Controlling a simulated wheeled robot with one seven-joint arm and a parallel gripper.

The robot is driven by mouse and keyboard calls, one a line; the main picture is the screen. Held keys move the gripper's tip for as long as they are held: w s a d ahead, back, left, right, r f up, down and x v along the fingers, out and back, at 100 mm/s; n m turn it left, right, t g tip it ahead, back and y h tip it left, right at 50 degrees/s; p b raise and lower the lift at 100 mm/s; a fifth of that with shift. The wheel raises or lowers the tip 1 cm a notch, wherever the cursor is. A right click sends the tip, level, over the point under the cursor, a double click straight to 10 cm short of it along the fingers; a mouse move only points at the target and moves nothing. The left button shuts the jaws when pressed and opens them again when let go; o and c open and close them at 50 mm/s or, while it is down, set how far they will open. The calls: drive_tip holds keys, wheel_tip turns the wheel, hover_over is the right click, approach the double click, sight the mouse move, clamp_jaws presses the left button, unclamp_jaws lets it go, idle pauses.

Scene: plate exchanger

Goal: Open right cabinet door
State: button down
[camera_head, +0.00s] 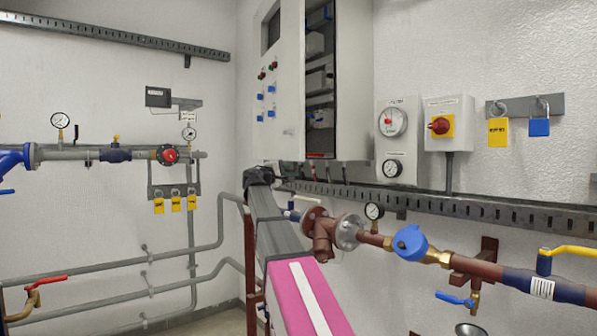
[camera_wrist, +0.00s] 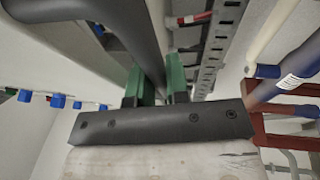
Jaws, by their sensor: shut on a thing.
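The white wall cabinet (camera_head: 352,90) hangs at the top middle of the head view. Its door panel (camera_head: 283,115), with a window and several blue and red knobs, stands out at an angle on the left. The dark interior (camera_head: 320,90) with blue parts shows beside it. My gripper is below the cabinet in the head view, its fingers hidden. In the wrist view, the green fingers of my gripper (camera_wrist: 158,88) are closed on a dark bar (camera_wrist: 153,60). I cannot tell whether this bar is a door handle.
A perforated cable tray (camera_head: 440,203) runs along the wall under the cabinet. A brown pipe with a blue-capped valve (camera_head: 410,242) lies right of my arm. Grey pipes (camera_head: 110,290) fill the lower left. Gauges (camera_head: 392,122) and a red switch (camera_head: 440,126) are right of the cabinet.

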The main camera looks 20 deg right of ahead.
drive_tip(key=a+m+g+h, duration=0.1)
drive_tip(key=a+g, duration=0.3)
drive_tip(key=a, duration=0.6)
drive_tip(key=shift+w+a+m+h, duration=0.2)
drive_tip(key=shift+a+m+h, duration=0.2)
drive_tip(key=shift+m, duration=0.3)
drive_tip(key=c, duration=1.4)
unclamp_jaws()
drive_tip(key=v, duration=1.1)
